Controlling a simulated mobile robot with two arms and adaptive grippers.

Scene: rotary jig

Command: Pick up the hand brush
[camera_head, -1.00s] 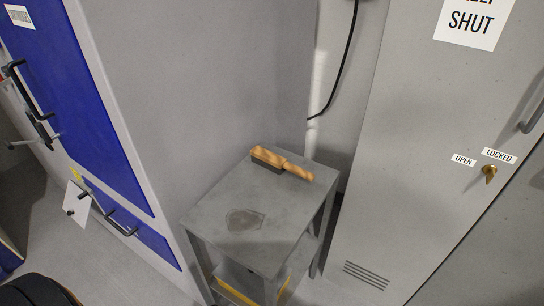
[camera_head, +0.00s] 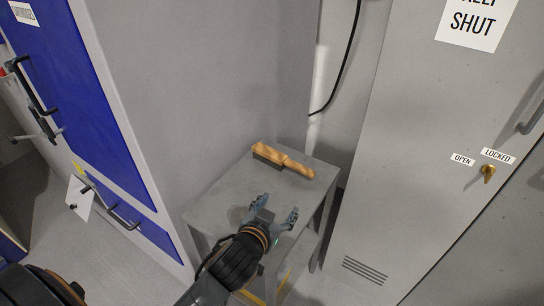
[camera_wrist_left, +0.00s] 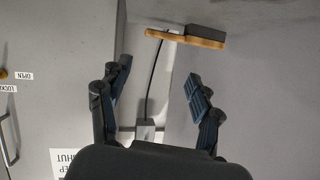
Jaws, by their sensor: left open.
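The hand brush (camera_head: 283,160) has a light wooden handle and a dark bristle block. It lies near the back edge of a small grey table (camera_head: 213,206). In the left wrist view the brush (camera_wrist_left: 184,40) shows ahead, beyond the fingertips. My left gripper (camera_head: 277,206) is open and empty over the front part of the table, apart from the brush and on the near side of it. Its two fingers (camera_wrist_left: 160,82) stand apart in the left wrist view. My right gripper does not show.
A grey cabinet with blue doors (camera_head: 93,95) stands close on the left of the table. A tall grey locker (camera_head: 420,120) with a brass latch (camera_head: 488,172) stands on the right. A black cable (camera_head: 344,65) hangs behind the table. The tabletop around the brush is clear.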

